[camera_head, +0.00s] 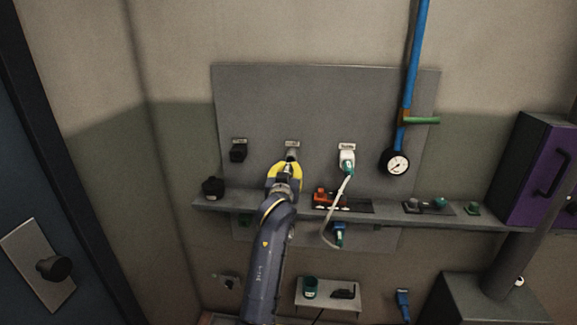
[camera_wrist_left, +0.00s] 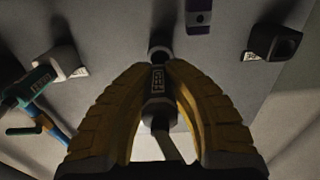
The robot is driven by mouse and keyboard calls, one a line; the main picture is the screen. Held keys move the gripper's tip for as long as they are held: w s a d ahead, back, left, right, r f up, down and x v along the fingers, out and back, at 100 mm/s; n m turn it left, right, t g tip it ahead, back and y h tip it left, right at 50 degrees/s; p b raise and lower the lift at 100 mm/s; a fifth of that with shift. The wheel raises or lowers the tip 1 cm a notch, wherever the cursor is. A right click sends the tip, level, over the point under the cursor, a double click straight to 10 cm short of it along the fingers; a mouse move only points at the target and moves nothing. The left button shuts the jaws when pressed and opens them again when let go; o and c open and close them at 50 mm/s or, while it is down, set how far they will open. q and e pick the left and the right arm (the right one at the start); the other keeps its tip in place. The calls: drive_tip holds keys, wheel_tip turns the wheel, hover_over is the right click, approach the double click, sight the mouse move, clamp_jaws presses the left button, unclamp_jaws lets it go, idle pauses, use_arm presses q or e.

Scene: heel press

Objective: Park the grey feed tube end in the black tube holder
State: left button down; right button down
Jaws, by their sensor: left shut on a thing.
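My left gripper (camera_head: 289,165) has yellow fingers and is in front of the middle fitting (camera_head: 292,145) on the grey panel. In the left wrist view the gripper (camera_wrist_left: 160,85) is shut on the grey feed tube end (camera_wrist_left: 157,110), a labelled connector with a pale tube below it. Its tip points at a dark round part (camera_wrist_left: 158,53); I cannot tell whether they are joined. The black tube holder (camera_head: 238,152) is left of the gripper on the panel and looks empty. In the left wrist view the holder (camera_wrist_left: 272,44) is at upper right. My right gripper is not in view.
A white fitting (camera_head: 347,152) to the right holds a teal connector with a pale hanging hose (camera_head: 341,200). A shelf (camera_head: 385,211) with small items runs below. A pressure gauge (camera_head: 396,164) hangs from a blue pipe (camera_head: 413,70). The panel above the fittings is clear.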

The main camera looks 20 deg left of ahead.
use_arm(q)
drive_tip(key=shift+s+d, duration=0.1)
drive_tip(key=shift+s, duration=0.7)
drive_tip(key=shift+s, duration=0.2)
drive_tip(key=shift+s+d, duration=0.15)
drive_tip(key=shift+s, duration=0.65)
drive_tip(key=s+a, duration=0.3)
drive_tip(key=a, duration=1.5)
drive_tip(key=shift+a, duration=0.4)
idle(0.7)
drive_tip(key=shift+w, duration=0.1)
drive_tip(key=shift+w+a, duration=0.2)
drive_tip(key=shift+w, duration=0.95)
drive_tip(key=shift+w+a, duration=0.15)
drive_tip(key=shift+w, duration=0.95)
drive_tip(key=shift+w, duration=0.1)
idle(0.9)
